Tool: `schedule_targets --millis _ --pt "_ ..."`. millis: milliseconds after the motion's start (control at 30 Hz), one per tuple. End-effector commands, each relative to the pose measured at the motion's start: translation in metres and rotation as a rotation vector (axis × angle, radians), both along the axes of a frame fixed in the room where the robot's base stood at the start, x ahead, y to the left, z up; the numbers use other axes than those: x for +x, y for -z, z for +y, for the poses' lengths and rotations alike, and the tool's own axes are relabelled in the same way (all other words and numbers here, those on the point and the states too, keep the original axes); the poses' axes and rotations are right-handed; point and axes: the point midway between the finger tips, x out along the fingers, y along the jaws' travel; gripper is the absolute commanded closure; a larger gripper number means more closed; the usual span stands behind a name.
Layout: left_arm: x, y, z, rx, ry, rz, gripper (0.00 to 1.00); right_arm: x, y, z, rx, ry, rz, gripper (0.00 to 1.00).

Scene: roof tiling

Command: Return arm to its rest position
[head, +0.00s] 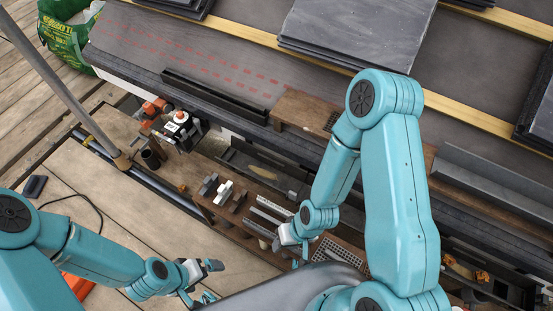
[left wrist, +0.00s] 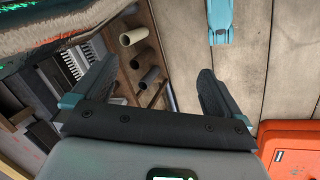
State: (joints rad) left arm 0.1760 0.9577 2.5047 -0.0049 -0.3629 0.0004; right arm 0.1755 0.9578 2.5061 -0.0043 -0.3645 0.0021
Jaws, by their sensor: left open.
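My left gripper (head: 213,281) is at the lower left of the head view, over the wooden deck. In the left wrist view its two dark fingers (left wrist: 150,84) stand wide apart with nothing held between them. My right gripper (head: 290,247) points down over the tool tray in the middle of the head view. Its fingers are small and partly hidden by its wrist, so I cannot tell whether they are open or shut.
A tool tray (head: 236,228) with blocks and brushes runs along the roof edge. Dark slates (head: 350,32) are stacked on the roof. A grey pole (head: 65,88) rises at the left. An orange case (left wrist: 290,150) lies on the deck (left wrist: 265,60). A green bag (head: 62,40) stands at the upper left.

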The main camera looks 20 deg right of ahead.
Motion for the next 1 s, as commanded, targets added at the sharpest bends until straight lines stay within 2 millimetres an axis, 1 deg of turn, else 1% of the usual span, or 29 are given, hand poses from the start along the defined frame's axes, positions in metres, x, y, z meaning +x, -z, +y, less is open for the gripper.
schedule_targets --millis 167,267,300,400,433,500,533,600,700,733,767,800,867,900,1000 --pt "0.0 -0.04 0.0 0.0 0.0 0.0 0.0 0.0 -0.04 0.0 0.0 -0.001 0.0 0.59" --pt "0.0 -0.073 0.0 0.0 0.0 0.0 0.0 0.0 -0.073 0.0 0.0 -0.001 0.0 0.59" --pt "0.0 -0.087 0.0 0.0 0.0 0.0 0.0 0.0 -0.087 0.0 0.0 -0.001 0.0 0.59" --pt "0.0 -0.12 0.0 0.0 0.0 -0.001 0.0 0.001 -0.12 0.0 0.0 -0.002 -0.002 0.59" --pt "0.0 -0.127 0.0 0.0 0.0 -0.001 0.0 0.001 -0.127 0.0 0.0 -0.002 -0.002 0.59" --pt "0.0 -0.139 0.0 0.0 0.0 -0.001 0.0 0.001 -0.139 0.0 0.0 -0.002 -0.002 0.59" --pt "0.0 -0.142 0.0 0.0 0.0 -0.001 0.0 0.001 -0.142 0.0 0.0 -0.002 -0.002 0.59" --pt "0.0 -0.143 0.0 0.0 0.0 0.0 0.0 0.001 -0.143 0.0 0.0 -0.002 -0.001 0.59" --pt "0.0 -0.139 0.0 0.0 0.0 0.0 0.0 0.0 -0.139 0.0 0.0 -0.002 -0.001 0.59" --pt "0.0 -0.138 0.0 0.0 0.0 0.0 0.03 0.0 -0.138 0.0 0.0 -0.002 -0.001 0.59" --pt "0.0 -0.138 0.0 0.0 0.0 0.0 0.13 0.0 -0.138 0.0 0.0 -0.002 -0.001 0.59" --pt "0.0 -0.138 0.0 0.0 0.0 0.0 0.26 0.0 -0.138 0.0 0.0 -0.002 -0.001 0.59" --pt "0.0 -0.138 0.0 0.0 0.0 0.0 0.46 0.0 -0.138 0.0 0.0 -0.002 -0.001 0.59" --pt "0.0 -0.138 0.0 0.0 0.0 0.0 0.57 0.0 -0.138 0.0 0.0 -0.002 -0.001 0.59" --pt "0.0 -0.138 0.0 0.0 0.0 0.0 0.57 0.0 -0.138 0.0 0.0 -0.002 -0.001 0.59"
